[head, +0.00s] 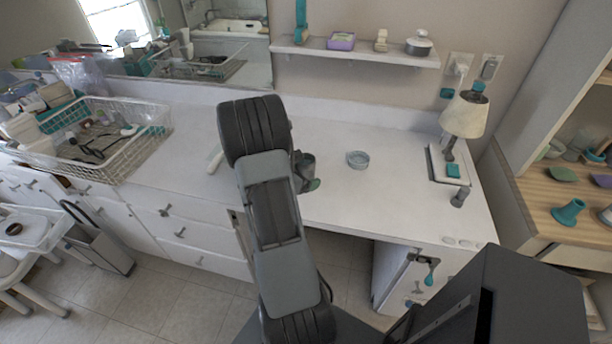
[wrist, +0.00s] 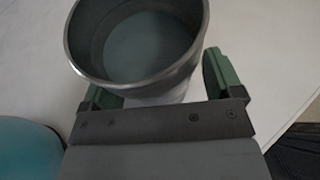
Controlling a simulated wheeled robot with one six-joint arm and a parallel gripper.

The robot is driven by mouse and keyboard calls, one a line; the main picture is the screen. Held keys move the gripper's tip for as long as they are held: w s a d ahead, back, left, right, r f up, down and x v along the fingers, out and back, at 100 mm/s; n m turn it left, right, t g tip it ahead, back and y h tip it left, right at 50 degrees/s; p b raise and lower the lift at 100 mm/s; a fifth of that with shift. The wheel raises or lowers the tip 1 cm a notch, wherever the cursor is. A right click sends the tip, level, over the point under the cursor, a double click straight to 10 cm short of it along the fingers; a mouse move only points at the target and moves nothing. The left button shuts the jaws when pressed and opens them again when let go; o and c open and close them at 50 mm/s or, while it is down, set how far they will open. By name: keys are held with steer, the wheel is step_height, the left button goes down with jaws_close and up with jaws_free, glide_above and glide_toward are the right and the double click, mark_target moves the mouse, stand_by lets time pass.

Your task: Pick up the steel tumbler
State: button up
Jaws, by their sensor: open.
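The steel tumbler (wrist: 140,48) is a round grey metal cup, seen from above its open mouth in the wrist view. My gripper (wrist: 160,78) is open, with one green finger on each side of the tumbler's lower body. I cannot tell whether either finger touches it. In the head view, part of the grey tumbler (head: 306,162) shows just right of my arm, over the white counter.
A teal rounded object (wrist: 24,150) is close at the lower left of the wrist view. On the counter (head: 370,200), a glass dish (head: 357,159) lies to the right, with a lamp (head: 465,115) beyond. A wire basket (head: 120,165) is at left. A shelf (head: 355,52) hangs above.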

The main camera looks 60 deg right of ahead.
mark_target(299, 169)
steer(key=c, duration=1.2)
steer(key=shift+r, duration=0.1)
steer(key=shift+r, duration=0.5)
step_height(299, 169, up, 3)
steer(key=shift+a+f, duration=0.15)
steer(key=shift+f, duration=0.05)
steer(key=a+r, duration=0.3)
steer(key=a+r+p, duration=0.1)
steer(key=r, duration=0.1)
steer(key=shift+s+a+r, duration=0.15)
steer(key=shift+s+a, duration=0.1)
steer(key=shift+s, duration=0.05)
steer(key=s+a+r, duration=0.1)
steer(key=a+r, duration=0.3)
steer(key=a, duration=0.5)
steer(key=shift+s, duration=0.25)
